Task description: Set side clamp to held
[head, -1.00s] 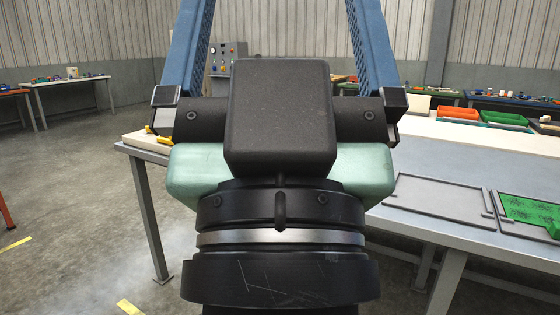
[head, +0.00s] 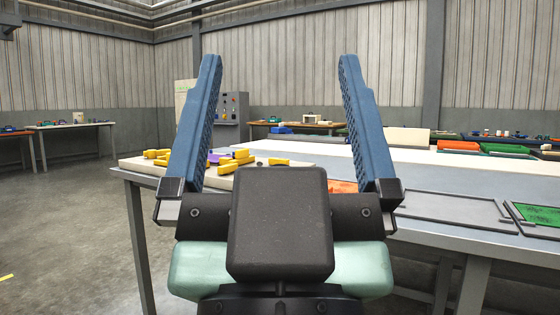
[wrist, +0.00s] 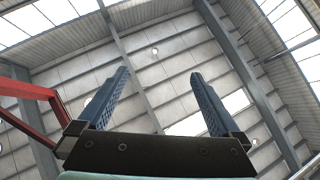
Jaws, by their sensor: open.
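My gripper (head: 279,62) stands upright in the middle of the head view, its two blue fingers spread wide with nothing between them. It also shows open and empty in the wrist view (wrist: 160,76), pointing up at the roof. Several yellow pieces (head: 236,162) lie or stand on a pale board (head: 136,166) at the left end of the table, behind my gripper. I cannot tell whether one of them is the side clamp, or its setting. My gripper hides part of the board. The wrist view shows no clamp.
The long grey table (head: 470,240) reaches right, with an empty dark tray (head: 450,208), a green-floored tray (head: 538,214) and an orange bin (head: 460,146). A grey control cabinet (head: 232,108) stands behind. A red frame (wrist: 35,90) shows at left in the wrist view. Floor at left is clear.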

